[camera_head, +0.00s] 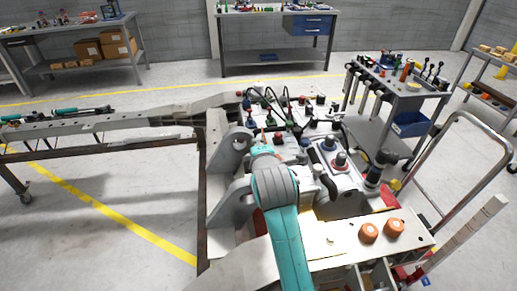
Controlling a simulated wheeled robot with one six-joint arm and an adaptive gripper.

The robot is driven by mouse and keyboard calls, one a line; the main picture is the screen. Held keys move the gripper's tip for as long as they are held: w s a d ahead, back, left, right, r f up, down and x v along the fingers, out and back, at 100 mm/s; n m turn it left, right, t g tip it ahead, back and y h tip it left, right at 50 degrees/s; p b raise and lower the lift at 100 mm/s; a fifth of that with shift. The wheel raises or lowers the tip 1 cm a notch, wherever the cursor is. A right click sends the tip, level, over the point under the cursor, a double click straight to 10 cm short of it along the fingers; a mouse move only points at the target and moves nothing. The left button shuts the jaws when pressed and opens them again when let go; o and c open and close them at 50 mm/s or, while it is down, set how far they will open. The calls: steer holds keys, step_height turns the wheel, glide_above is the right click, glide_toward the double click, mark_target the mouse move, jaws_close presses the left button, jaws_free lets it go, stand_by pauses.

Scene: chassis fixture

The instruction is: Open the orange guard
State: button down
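I cannot pick out the orange guard for certain. A small orange piece (263,136) shows just beyond the end of my teal arm, too small to identify. Two round orange caps (368,233) sit on the pale front plate of the chassis fixture (325,243), right of my arm. My arm reaches up from the bottom middle over the fixture, and its wrist ends near the grey upright brackets. My gripper is hidden beyond the wrist, so its fingers and anything between them do not show.
Panels with knobs, cables and cylinders (330,146) crowd the fixture right of my wrist. A long grey rail (110,125) runs left. A tool cart (400,95) and a hand-trolley frame (470,120) stand at right. Workbenches line the back wall. Open floor lies at left.

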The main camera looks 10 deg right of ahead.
steer(key=c, duration=1)
jaws_free()
steer(key=v, duration=1.2)
